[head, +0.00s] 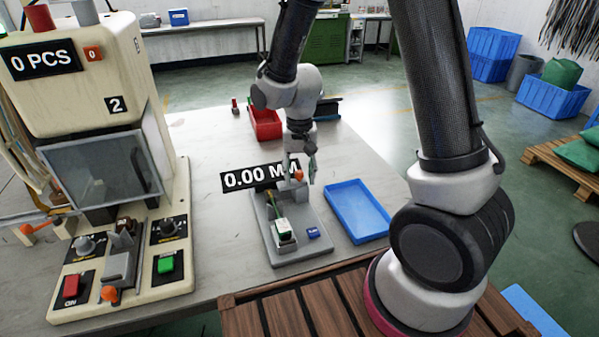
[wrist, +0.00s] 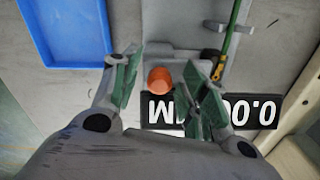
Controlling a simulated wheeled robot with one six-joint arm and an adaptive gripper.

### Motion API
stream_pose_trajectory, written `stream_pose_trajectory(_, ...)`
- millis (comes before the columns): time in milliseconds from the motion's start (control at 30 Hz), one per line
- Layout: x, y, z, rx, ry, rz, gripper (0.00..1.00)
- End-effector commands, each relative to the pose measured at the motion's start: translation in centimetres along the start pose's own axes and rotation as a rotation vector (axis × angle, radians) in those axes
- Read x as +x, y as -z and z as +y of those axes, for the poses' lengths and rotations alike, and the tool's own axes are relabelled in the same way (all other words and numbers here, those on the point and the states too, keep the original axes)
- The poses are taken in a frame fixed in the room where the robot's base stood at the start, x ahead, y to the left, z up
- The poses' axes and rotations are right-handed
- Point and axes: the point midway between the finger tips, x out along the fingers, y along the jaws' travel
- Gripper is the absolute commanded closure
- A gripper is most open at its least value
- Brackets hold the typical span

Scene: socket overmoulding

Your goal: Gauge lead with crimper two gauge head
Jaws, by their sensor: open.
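The crimper two machine (head: 85,120) stands at the left, cream coloured, with a "2" label and a "0 PCS" display. The grey gauge (head: 312,247) sits on the table in front of my arm, with a "0.00 MM" display (head: 240,178) at its back. Its head has an orange knob (head: 299,175), also in the wrist view (wrist: 159,80). A lead with a white connector (head: 283,227) lies on the gauge; its green and yellow wires show in the wrist view (wrist: 232,40). My gripper (wrist: 165,85) is open, its fingers on either side of the orange knob. Contact cannot be told.
An empty blue tray (head: 385,232) lies right of the gauge. A red bin (head: 265,123) stands behind it on the table. The crimper has a red button (head: 72,287) and a green button (head: 166,264). Bare tabletop (head: 215,230) lies between crimper and gauge.

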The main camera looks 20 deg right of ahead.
Motion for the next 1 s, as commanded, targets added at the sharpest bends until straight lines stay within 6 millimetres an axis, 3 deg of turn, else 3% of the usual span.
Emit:
stream_pose_trajectory(167,0.0,0.0,0.0,0.000,0.000,0.000,0.56)
stream_pose_trajectory(433,0.0,0.0,0.0,0.000,0.000,0.000,1.00)
stream_pose_trajectory(633,0.0,-0.1,-0.3,-0.002,0.000,0.001,1.00)
stream_pose_trajectory(833,-0.1,-0.8,-3.5,-0.005,0.001,0.002,1.00)
stream_pose_trajectory(1000,-0.1,-1.2,-4.6,-0.001,0.002,0.002,1.00)
